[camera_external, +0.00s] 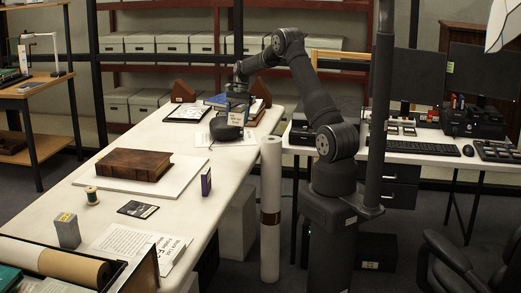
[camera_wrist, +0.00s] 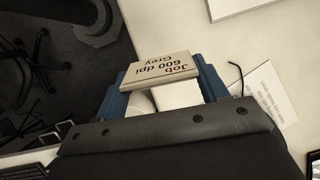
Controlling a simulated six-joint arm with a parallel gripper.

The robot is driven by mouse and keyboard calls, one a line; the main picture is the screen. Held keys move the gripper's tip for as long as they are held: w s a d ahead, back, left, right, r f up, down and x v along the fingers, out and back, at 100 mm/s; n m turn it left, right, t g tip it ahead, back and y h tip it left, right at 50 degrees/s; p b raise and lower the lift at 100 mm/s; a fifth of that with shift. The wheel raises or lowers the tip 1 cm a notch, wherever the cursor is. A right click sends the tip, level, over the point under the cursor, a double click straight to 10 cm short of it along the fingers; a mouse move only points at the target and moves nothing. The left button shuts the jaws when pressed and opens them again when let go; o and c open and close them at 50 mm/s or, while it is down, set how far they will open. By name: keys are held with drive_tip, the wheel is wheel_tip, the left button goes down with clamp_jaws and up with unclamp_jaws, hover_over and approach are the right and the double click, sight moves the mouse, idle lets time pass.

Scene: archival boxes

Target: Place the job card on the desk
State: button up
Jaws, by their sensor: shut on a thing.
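The job card (camera_wrist: 160,67) is a cream block-like card printed "Job 600 dpi Grey". It sits between the two blue fingers of my gripper (camera_wrist: 164,72), which is shut on it. In the external view my gripper (camera_external: 237,104) is at the far part of the long white table (camera_external: 215,188), near its right edge, and the card shows as a small pale patch (camera_external: 242,119) just below it. Whether the card touches anything below is unclear. A white desk (camera_external: 430,143) with monitors, keyboard and mouse stands to the right, behind my arm.
A brown book (camera_external: 135,164) rests on a white board nearer the camera. A tall pale roll (camera_external: 270,210) stands beside the table. An office chair (camera_external: 460,262) is at lower right.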

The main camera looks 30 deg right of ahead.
drive_tip(key=w+a+f+m+t, duration=0.2)
drive_tip(key=w+a+m+t, duration=0.1)
drive_tip(key=w+m, duration=0.45)
drive_tip(key=w+a+f+m+t, duration=0.3)
drive_tip(key=w+m, duration=0.4)
drive_tip(key=m, duration=0.2)
drive_tip(key=shift+m, duration=0.25)
drive_tip(key=w+a+f, duration=0.1)
drive_tip(key=a+f, duration=0.1)
drive_tip(key=a, duration=0.1)
drive_tip(key=w+a+f, duration=0.1)
drive_tip(key=a+f, duration=0.1)
drive_tip(key=a, duration=0.2)
drive_tip(key=w+a+f, duration=0.1)
drive_tip(key=a+f, duration=0.2)
drive_tip(key=shift+w+a, duration=0.2)
drive_tip(key=shift+a, duration=0.05)
drive_tip(key=shift+f, duration=1.9)
drive_tip(key=shift+f, duration=0.15)
drive_tip(key=o, duration=0.9)
drive_tip(key=shift+o, duration=0.2)
